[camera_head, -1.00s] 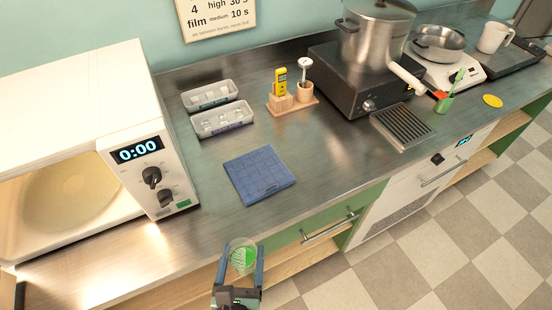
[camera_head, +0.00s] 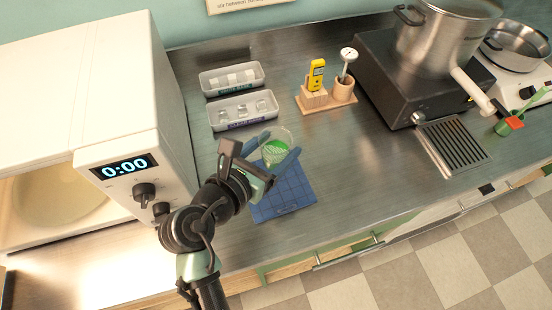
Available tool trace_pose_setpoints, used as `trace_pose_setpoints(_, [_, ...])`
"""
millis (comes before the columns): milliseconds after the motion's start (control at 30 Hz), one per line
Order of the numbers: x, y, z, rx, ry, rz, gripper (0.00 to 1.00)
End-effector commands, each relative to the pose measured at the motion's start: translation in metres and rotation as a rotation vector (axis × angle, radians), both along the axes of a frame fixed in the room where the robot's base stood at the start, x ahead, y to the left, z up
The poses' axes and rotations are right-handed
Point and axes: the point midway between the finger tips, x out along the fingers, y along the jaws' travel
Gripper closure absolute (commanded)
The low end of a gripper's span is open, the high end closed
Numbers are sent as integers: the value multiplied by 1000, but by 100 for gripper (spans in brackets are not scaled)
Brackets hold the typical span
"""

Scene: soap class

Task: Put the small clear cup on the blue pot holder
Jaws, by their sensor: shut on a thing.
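The small clear cup (camera_head: 275,150), with green contents, is held between the blue-grey fingers of my gripper (camera_head: 276,152). It is over the upper part of the blue pot holder (camera_head: 288,197), a square quilted pad lying flat on the steel counter. My gripper and arm come in from the lower left and cover the pad's left side. I cannot tell whether the cup touches the pad or is held above it.
The white microwave (camera_head: 128,150) stands open at the left. Two white trays (camera_head: 243,112) lie behind the pad. A wooden stand (camera_head: 328,101) with a yellow meter is behind right. A steel pot (camera_head: 445,35) sits on a dark burner at the right. Counter right of the pad is clear.

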Motion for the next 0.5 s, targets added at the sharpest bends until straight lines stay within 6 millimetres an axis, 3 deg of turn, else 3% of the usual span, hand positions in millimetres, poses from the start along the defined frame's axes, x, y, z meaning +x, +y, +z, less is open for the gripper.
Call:
trace_pose_setpoints(200, [-1,0,-41,-3,7,-1,85])
trace_pose_setpoints(500, [0,0,-67,-1,2,0,85])
